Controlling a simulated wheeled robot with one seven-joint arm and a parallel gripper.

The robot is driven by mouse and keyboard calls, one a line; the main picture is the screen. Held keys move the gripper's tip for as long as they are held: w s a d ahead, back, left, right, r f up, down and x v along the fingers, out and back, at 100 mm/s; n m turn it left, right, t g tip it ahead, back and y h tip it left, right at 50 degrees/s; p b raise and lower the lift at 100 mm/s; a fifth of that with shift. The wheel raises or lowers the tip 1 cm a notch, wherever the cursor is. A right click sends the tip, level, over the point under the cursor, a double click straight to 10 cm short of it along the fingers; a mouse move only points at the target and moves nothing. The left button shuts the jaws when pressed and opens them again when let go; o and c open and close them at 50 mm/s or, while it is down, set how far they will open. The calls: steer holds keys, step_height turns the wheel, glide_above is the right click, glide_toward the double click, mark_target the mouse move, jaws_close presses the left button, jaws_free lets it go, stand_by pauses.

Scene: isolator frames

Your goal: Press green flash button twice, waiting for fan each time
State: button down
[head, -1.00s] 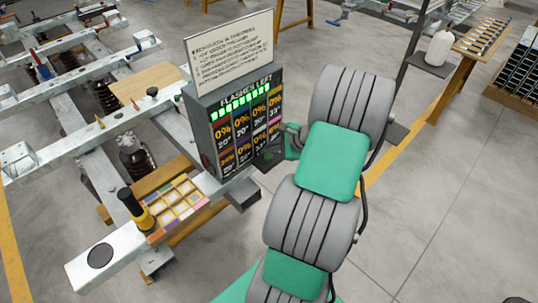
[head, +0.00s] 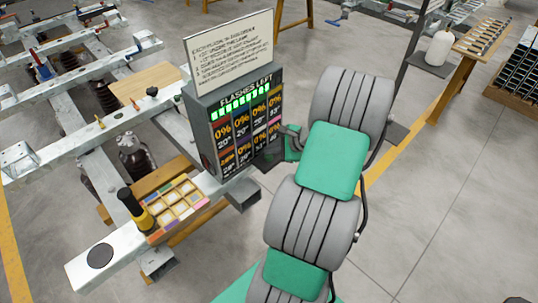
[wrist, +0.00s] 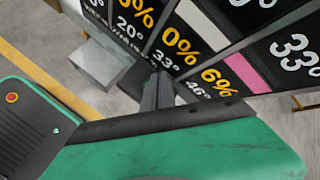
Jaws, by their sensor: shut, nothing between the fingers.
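The dark display box (head: 203,135) headed "FLASHES LEFT" stands on the metal frame in the head view, with a row of lit green bars (head: 240,102) and columns of percentages and degrees below. The same display fills the top of the wrist view (wrist: 205,57), where 0%, 6%, 20°, 33° and 46° can be read. My gripper (wrist: 157,92) is shut and empty, its fingertips close in front of the lower display; I cannot tell whether they touch it. In the head view my gripper (head: 270,157) is small and dark at the box's lower right. I cannot make out a green button or a fan.
A white instruction sign (head: 230,50) stands above the box. A tray of coloured squares (head: 177,206) and a black-and-yellow post (head: 135,208) are on the frame at lower left. A wooden bench (head: 470,55) stands at upper right.

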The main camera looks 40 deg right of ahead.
steer(key=shift+f, duration=0.6)
stand_by(0.3)
steer(key=shift+r, duration=0.1)
steer(key=shift+r+p, duration=0.75)
steer(key=shift+r, duration=0.2)
step_height(320, 180, up, 6)
steer(key=p, duration=0.5)
steer(key=shift+r+p, duration=0.15)
steer(key=shift+p, duration=0.15)
